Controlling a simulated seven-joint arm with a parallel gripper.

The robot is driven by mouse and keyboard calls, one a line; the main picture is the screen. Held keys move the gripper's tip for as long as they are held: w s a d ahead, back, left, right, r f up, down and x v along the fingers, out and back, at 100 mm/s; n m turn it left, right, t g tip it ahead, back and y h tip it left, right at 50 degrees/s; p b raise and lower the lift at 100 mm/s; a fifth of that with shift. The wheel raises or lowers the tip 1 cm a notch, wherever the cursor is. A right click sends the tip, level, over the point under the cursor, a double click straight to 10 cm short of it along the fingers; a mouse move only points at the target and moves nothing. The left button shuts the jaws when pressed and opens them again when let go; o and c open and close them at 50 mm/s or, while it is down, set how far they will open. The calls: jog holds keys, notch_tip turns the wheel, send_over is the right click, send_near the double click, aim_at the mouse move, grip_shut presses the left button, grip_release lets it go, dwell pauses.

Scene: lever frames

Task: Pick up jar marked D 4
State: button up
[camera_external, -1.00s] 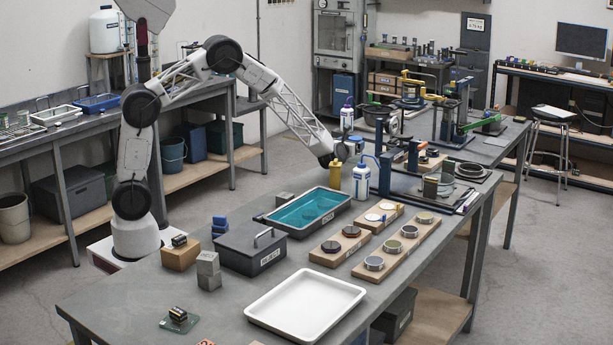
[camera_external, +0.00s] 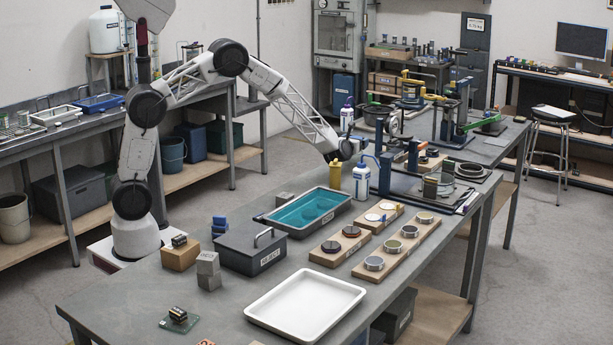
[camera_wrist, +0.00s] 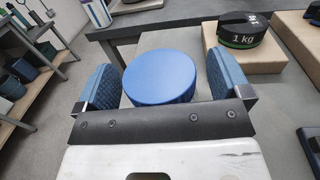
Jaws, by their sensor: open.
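A jar with a round blue lid (camera_wrist: 158,82) fills the middle of the wrist view, seen from above. Its lid lies between the two blue-padded fingers of my gripper (camera_wrist: 160,70). No D 4 mark shows on the part in view; the jar's side is hidden below the lid and behind my gripper's dark bar. In the external view my gripper (camera_external: 379,149) is at the far side of the bench, behind the bottles, and the jar cannot be made out there.
A yellow bottle (camera_external: 336,178) and a white wash bottle (camera_external: 361,180) stand close in front of my gripper. A black 1 kg weight (camera_wrist: 243,29) sits on a tan block (camera_wrist: 250,62) to the right. A teal-filled tray (camera_external: 290,228) lies nearer the camera.

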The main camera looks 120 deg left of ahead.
dwell(0.4)
jog(key=c, duration=1.3)
jog(key=shift+r, duration=0.15)
jog(key=shift+r, duration=1.45)
jog(key=shift+s+d+r, duration=0.1)
jog(key=shift+d+r, duration=0.1)
jog(key=shift+d, duration=0.05)
jog(key=s+d, duration=0.2)
jog(key=d, duration=0.2)
jog(key=s+d+r, duration=0.1)
jog(key=s+d, duration=0.1)
jog(key=d, duration=0.3)
jog(key=s+d, duration=0.2)
jog(key=d, duration=0.3)
jog(key=shift+s+r, duration=0.2)
jog(key=shift+s, duration=0.1)
